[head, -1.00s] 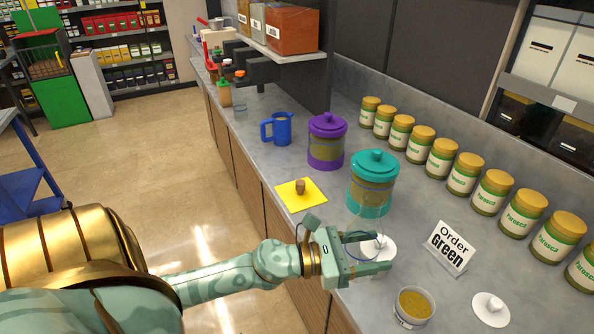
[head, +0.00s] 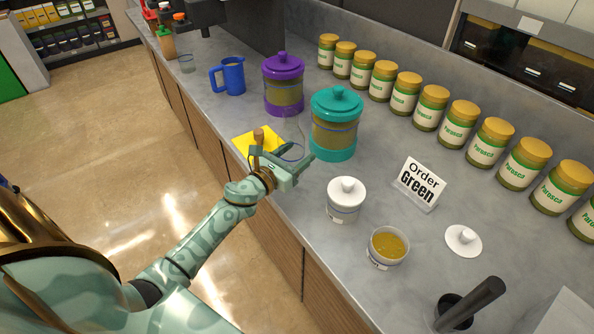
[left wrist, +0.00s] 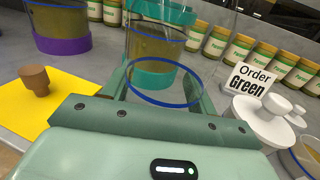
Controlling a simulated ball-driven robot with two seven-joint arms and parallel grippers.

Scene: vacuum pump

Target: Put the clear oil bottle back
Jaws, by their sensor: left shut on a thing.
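My left gripper (head: 294,170) is shut on the clear oil bottle (head: 292,126), at the counter's front side beside the yellow mat (head: 240,146). The bottle is nearly invisible; its blue ring (left wrist: 165,104) shows between the fingers in the left wrist view. I cannot tell whether its base touches the counter. A brown cork (head: 258,134) stands on the mat, just behind the gripper in the head view; it also shows in the left wrist view (left wrist: 34,80). My right gripper is not in view.
A teal jar (head: 335,122) and a purple jar (head: 283,85) stand close behind the bottle. A blue jug (head: 231,76) is farther left. A white lidded pot (head: 343,203), an open pot (head: 388,245), a loose lid (head: 463,240) and an order sign (head: 418,184) are to the right.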

